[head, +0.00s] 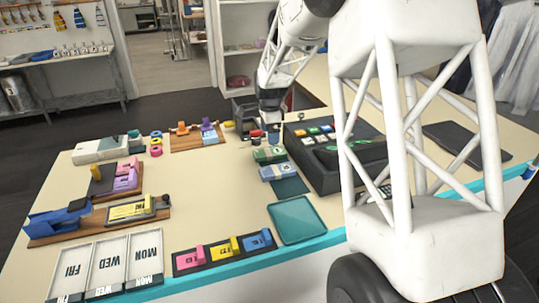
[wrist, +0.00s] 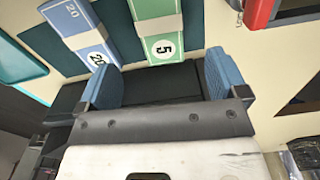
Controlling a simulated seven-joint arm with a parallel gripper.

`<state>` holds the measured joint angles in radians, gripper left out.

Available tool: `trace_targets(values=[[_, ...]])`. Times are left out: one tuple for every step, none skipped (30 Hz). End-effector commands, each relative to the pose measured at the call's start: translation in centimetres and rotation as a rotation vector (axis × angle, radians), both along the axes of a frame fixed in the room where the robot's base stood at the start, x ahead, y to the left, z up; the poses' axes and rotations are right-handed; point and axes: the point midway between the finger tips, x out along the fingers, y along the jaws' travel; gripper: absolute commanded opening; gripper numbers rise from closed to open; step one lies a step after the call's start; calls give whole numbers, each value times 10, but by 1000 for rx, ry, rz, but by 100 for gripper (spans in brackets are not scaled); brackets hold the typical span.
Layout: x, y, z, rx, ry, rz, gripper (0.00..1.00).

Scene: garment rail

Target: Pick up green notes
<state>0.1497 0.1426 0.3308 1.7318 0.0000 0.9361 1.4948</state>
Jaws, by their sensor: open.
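The green notes (head: 269,155) are a banded stack on the table, left of the black cash register. In the wrist view the green notes (wrist: 163,28) have a white band and a "5", and lie on a dark mat. My gripper (wrist: 165,80) is open and empty, its two blue pads apart; the near end of the green notes lies just beyond the gap between them.
Blue notes (head: 278,172) marked "20" lie close beside the green ones. The black register (head: 325,165) stands on the right, and a teal tray (head: 296,220) lies nearer the front edge. A red-edged object (wrist: 260,14) is at upper right. The table's middle is clear.

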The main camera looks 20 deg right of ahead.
Motion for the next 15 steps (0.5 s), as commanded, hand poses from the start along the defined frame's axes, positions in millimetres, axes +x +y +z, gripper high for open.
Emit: trace_targets(values=[[0,0,0,0,0,0,92],[0,0,0,0,0,0,92],[0,0,-1,0,1,0,92],[0,0,-3,0,1,0,92],[0,0,-4,0,1,1,92],[0,0,-7,0,2,1,92],[0,0,-9,0,2,1,92],[0,0,-12,0,3,1,92],[0,0,-15,0,3,1,92],[0,0,-18,0,3,1,92],[0,0,-20,0,2,1,92],[0,0,-23,0,2,1,92],[0,0,-25,0,2,1,92],[0,0,-26,0,2,1,92],[0,0,-26,0,1,1,92]])
